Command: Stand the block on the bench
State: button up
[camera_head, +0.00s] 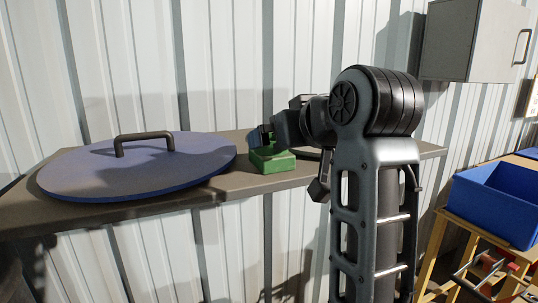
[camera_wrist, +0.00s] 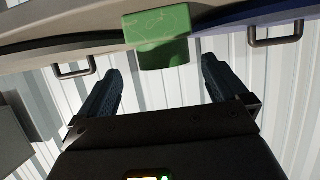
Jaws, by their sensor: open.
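A green block (camera_head: 272,161) rests on the grey-brown bench (camera_head: 240,184) near its front edge, to the right of a round blue lid. In the wrist view the block (camera_wrist: 160,42) shows a face with faint pale markings, centred just beyond my fingertips. My gripper (camera_head: 262,136) is at the block's top in the head view and partly covers it. In the wrist view my gripper (camera_wrist: 161,62) is open, with a dark finger on either side and nothing held. I cannot tell whether the fingers touch the block.
The large blue lid (camera_head: 140,170) with a dark handle (camera_head: 144,138) covers the bench's left part. A corrugated wall stands behind. A grey cabinet (camera_head: 462,42) hangs at upper right. A blue bin (camera_head: 497,203) stands on a yellow-framed table at right. My arm hides part of the bench.

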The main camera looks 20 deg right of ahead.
jog(key=shift+a+f+x, duration=0.15)
jog(key=shift+x, duration=1.2)
jog(key=shift+a+f+x, duration=0.1)
jog(key=shift+f+x, duration=0.1)
jog(key=shift+x, duration=1.15)
jog(key=shift+s+r, duration=0.1)
jog(key=shift+s, duration=0.05)
jog(key=c, duration=1.7)
jog(key=shift+o, duration=0.2)
jog(key=shift+r, duration=0.1)
jog(key=shift+r, duration=0.55)
jog(key=r, duration=0.1)
jog(key=d+r, duration=0.1)
jog(key=r, duration=0.1)
jog(key=shift+s+r, duration=0.2)
jog(key=s+d+r, duration=0.5)
jog(key=d+r, duration=0.1)
jog(key=d, duration=0.3)
jog(key=shift+s, duration=0.4)
